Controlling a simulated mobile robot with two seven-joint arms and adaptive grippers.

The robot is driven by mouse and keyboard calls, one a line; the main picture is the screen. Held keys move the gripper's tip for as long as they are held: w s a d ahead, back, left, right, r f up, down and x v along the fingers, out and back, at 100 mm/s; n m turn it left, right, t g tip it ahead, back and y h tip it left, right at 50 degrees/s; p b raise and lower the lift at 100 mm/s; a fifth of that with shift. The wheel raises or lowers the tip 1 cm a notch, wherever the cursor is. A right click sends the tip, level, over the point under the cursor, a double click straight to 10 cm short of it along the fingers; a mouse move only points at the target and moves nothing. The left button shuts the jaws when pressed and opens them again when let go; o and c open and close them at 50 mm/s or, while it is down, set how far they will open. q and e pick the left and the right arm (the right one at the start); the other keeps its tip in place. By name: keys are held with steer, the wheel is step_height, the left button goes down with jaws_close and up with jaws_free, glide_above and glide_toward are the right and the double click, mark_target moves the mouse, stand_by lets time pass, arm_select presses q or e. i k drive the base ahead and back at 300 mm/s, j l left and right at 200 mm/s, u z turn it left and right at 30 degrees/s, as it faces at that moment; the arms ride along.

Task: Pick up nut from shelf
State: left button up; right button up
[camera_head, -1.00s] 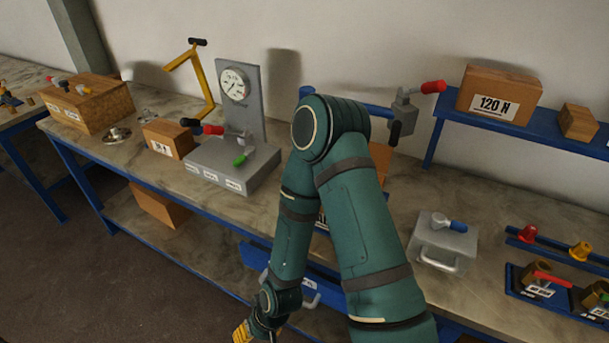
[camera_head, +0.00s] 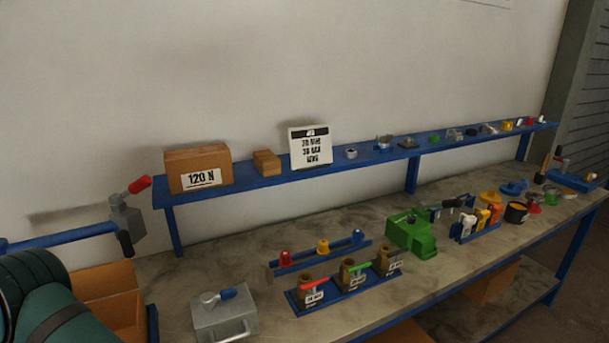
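The blue wall shelf (camera_head: 280,182) runs along the wall above the bench. A small grey ring-like piece (camera_head: 351,153), possibly the nut, sits on it just right of a white printed sign (camera_head: 310,147). Farther right on the shelf are several small parts, among them a grey-blue piece (camera_head: 384,142) and a dark piece (camera_head: 408,143). They are too small to tell for certain which is a nut. Neither gripper shows; only a teal link of my arm is at the lower left.
A "120 N" cardboard box (camera_head: 197,169) and a wooden block (camera_head: 266,163) stand on the shelf's left part. Below, the bench (camera_head: 430,280) holds a grey handled block (camera_head: 224,314), a valve rack (camera_head: 345,290) and a green machine (camera_head: 410,235). A clamp (camera_head: 126,222) juts out at left.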

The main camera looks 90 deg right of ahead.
mark_target(349, 154)
steer(key=z, duration=3.25)
